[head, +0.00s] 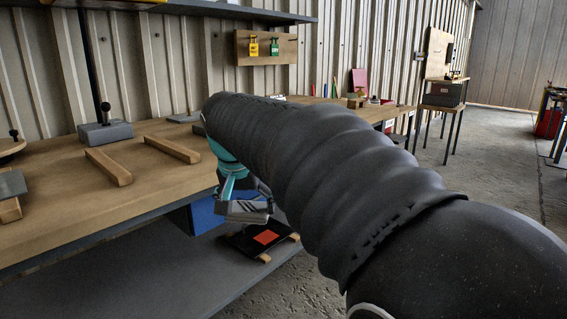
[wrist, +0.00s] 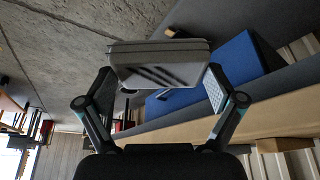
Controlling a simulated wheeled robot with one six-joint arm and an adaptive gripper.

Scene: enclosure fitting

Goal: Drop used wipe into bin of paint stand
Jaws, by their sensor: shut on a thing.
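My gripper (wrist: 160,84) is shut on a grey, folded-looking pad with dark streaks (wrist: 160,66), which looks like the used wipe. One finger presses on each side of it. In the head view the pad (head: 246,211) hangs in front of the bench edge, below my teal wrist, and my arm hides much of the middle. I cannot tell for sure which thing is the paint stand. A stand with red and blue parts (head: 548,122) is at the far right edge, partly cut off.
A wooden bench (head: 150,205) with two wooden strips runs along the left. A dark stand with a wooden board (head: 440,95) is farther back. Concrete floor lies open at the right.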

